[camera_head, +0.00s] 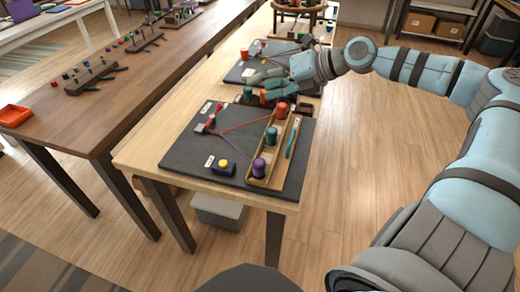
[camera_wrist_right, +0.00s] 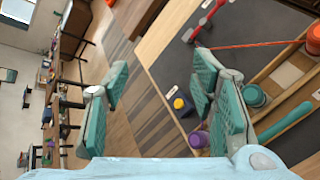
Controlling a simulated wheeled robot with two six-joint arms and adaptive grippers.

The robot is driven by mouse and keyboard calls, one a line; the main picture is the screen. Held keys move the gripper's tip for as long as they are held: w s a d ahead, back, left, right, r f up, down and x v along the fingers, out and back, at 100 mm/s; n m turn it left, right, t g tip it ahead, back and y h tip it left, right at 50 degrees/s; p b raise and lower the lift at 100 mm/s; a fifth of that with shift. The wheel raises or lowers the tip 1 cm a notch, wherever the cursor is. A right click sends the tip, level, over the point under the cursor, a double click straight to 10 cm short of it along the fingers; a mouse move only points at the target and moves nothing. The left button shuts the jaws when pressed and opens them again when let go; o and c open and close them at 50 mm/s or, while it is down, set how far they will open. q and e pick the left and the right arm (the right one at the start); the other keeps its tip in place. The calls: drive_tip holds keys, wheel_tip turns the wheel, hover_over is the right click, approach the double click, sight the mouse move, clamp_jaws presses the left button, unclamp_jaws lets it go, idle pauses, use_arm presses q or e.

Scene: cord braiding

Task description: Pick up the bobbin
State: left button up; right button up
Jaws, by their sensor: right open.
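My right gripper (camera_head: 262,88) is open and empty above the far end of the near dark mat (camera_head: 193,158). In the right wrist view its teal-padded fingers (camera_wrist_right: 158,88) stand wide apart with floor and table edge between them. A wooden tray (camera_head: 263,183) on the mat holds an orange-red bobbin (camera_head: 282,110), a teal bobbin (camera_head: 271,136) and a purple bobbin (camera_head: 259,167). The wrist view shows the orange-red bobbin (camera_wrist_right: 314,40), the teal bobbin (camera_wrist_right: 254,95) and, partly hidden by a finger, the purple bobbin (camera_wrist_right: 199,141). My left gripper is out of view.
A red clamp (camera_head: 209,122) with cords running from it stands on the mat's left. A yellow button on a dark box (camera_head: 222,166) sits at the front. A teal rod (camera_head: 292,138) lies along the tray's right side. Another mat (camera_head: 240,70) lies farther back.

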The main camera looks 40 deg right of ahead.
drive_tip(key=s+a+f+n+g+h+b, duration=0.1)
drive_tip(key=s+a+f+n+g+h, duration=0.1)
drive_tip(key=s+a+f+n+g, duration=0.25)
drive_tip(key=n+g+h+b, duration=0.2)
drive_tip(key=n+h, duration=0.1)
drive_tip(key=n, duration=0.1)
approach(260, 162)
drive_tip(key=s+f, duration=0.1)
drive_tip(key=s, duration=0.1)
drive_tip(key=shift+m, duration=0.25)
drive_tip(key=x, duration=0.3)
drive_tip(key=w+x, duration=0.1)
drive_tip(key=x, duration=0.3)
drive_tip(key=w+x, duration=0.1)
drive_tip(key=x, duration=0.2)
drive_tip(key=shift+w+r+b, duration=0.1)
drive_tip(key=shift+r+b, duration=0.05)
drive_tip(key=shift+b, duration=0.15)
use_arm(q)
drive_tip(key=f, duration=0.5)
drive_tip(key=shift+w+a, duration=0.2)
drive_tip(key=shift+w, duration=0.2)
use_arm(e)
drive_tip(key=shift+r+t, duration=0.1)
drive_tip(key=shift+t, duration=0.15)
clamp_jaws()
